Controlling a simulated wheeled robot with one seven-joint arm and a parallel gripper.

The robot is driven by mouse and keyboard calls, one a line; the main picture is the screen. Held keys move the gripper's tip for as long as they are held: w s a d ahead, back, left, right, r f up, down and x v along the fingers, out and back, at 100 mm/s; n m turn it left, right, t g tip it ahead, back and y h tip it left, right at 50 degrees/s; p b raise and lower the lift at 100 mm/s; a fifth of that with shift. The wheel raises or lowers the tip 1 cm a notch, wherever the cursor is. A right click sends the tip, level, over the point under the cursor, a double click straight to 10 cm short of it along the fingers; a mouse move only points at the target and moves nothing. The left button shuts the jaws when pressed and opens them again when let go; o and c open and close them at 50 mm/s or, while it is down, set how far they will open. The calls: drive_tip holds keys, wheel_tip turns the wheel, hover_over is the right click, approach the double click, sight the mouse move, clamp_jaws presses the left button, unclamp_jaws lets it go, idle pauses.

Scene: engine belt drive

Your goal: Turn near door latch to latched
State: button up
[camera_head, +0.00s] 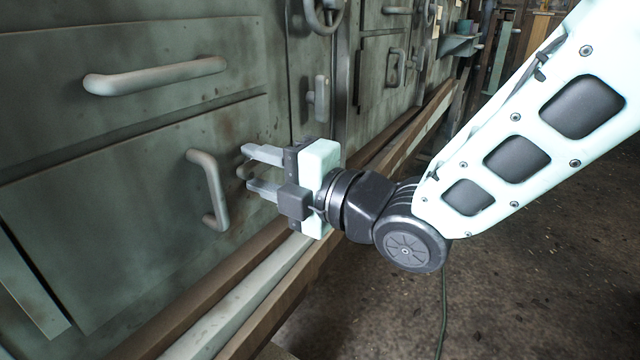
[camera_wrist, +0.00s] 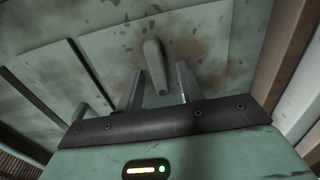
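The near door latch (camera_wrist: 153,66) is a short grey lever on the worn green panel in the wrist view. It lies ahead of and between my two fingers, with its near end by the gap. In the head view a small part of the latch (camera_head: 243,171) shows behind my fingers, and the rest is hidden. My gripper (camera_head: 250,168) is open, its two grey fingers pointing left at the cabinet front. It also shows in the wrist view (camera_wrist: 160,82). I cannot tell whether a finger touches the latch.
A vertical door handle (camera_head: 210,190) stands just left of my fingertips. A long drawer handle (camera_head: 155,76) is above. A wooden rail (camera_head: 285,305) runs below my gripper. Open floor lies right.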

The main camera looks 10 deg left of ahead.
drive_tip(key=b+v, duration=1.1)
drive_tip(key=v, duration=0.6)
drive_tip(key=shift+d, duration=0.25)
